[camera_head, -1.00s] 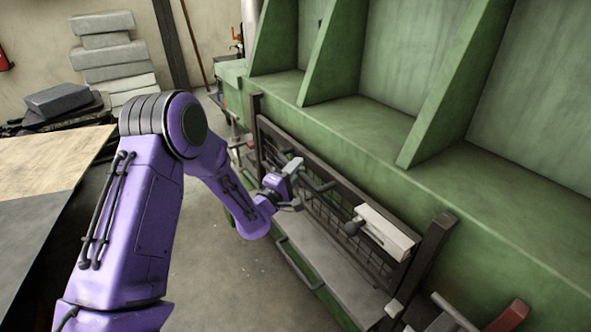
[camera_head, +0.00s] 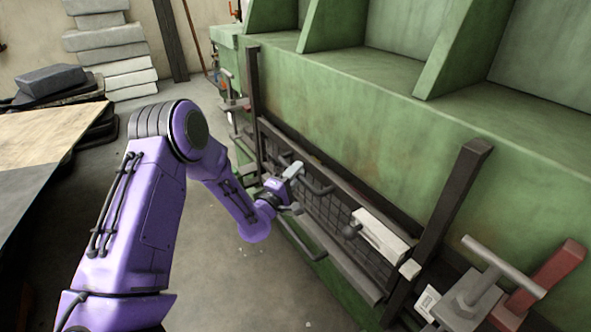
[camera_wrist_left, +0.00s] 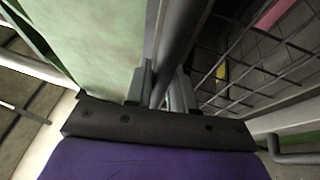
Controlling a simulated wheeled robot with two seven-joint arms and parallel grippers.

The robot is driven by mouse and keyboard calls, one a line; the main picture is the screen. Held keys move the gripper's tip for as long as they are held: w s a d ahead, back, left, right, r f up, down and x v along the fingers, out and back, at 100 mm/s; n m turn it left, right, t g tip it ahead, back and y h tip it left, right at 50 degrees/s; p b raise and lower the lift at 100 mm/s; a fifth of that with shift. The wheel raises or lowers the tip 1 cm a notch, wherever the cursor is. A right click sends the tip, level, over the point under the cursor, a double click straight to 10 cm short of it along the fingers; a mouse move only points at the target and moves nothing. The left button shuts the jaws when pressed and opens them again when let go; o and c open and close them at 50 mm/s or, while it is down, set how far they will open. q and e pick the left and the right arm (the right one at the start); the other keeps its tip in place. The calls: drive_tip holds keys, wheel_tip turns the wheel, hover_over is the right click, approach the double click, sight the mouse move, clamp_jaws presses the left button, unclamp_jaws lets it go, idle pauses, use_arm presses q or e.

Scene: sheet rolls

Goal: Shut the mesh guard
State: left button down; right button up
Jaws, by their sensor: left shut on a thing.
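The mesh guard (camera_head: 330,213) is a dark framed wire panel on the front of the green machine (camera_head: 370,125), between two dark upright posts. Its top bar lies well below the tops of the posts. A dark bar handle (camera_head: 319,187) stands out from its face. My left gripper (camera_head: 294,174) is shut on this handle, in front of the guard's left part. In the left wrist view the fingers (camera_wrist_left: 160,88) close around the dark bar (camera_wrist_left: 181,42), with the mesh (camera_wrist_left: 250,65) to the right. The guard's lower left is partly hidden by my arm. My right gripper is out of view.
A pale block (camera_head: 382,236) with a dark knob sits at the guard's right end, by the right post (camera_head: 455,195). A grey T-handled clamp (camera_head: 478,290) and a red part (camera_head: 560,268) are at lower right. A table (camera_head: 35,165) stands left; open floor lies between.

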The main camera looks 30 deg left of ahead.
use_arm(q)
wheel_tip(320, 180, down, 4)
drive_tip(key=shift+s+r+b, duration=0.1)
drive_tip(key=shift+r+b, duration=0.15)
drive_tip(key=shift+b, duration=0.55)
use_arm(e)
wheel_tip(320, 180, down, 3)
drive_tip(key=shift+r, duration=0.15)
use_arm(q)
drive_tip(key=shift+d+f, duration=0.1)
drive_tip(key=c, duration=1.1)
unclamp_jaws()
drive_tip(key=shift+o, duration=0.2)
drive_tip(key=s+f+b, duration=0.1)
drive_tip(key=s, duration=0.9)
drive_tip(key=shift+f, duration=0.35)
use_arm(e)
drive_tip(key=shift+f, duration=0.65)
